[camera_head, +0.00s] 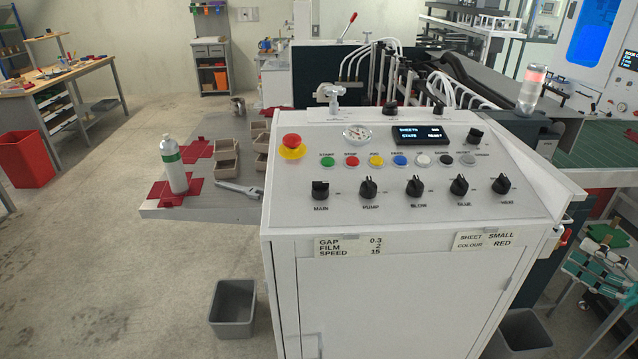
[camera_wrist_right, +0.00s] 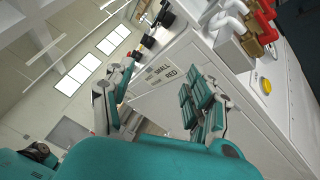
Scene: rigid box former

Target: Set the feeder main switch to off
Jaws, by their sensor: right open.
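The main switch (camera_head: 320,190) is a black rotary knob at the left end of the lower knob row on the white control panel (camera_head: 290,218). The word MAIN is printed below it. Its small position marks are too small to read, and I cannot tell which way it points. My right gripper (camera_head: 598,256) is at the far right, beside and below the panel's right edge, well away from the switch. It is open and empty. The right wrist view shows its teal-padded fingers (camera_wrist_right: 160,82) spread apart near the cabinet side. My left gripper is not in view.
Pump (camera_head: 368,188) and several other black knobs share the row. Coloured buttons, a red emergency stop (camera_head: 291,146), a gauge (camera_head: 357,134) and a display (camera_head: 420,135) sit above. A grey table (camera_head: 215,205) with a bottle (camera_head: 174,165) stands left; a grey bin (camera_head: 232,308) stands on the floor.

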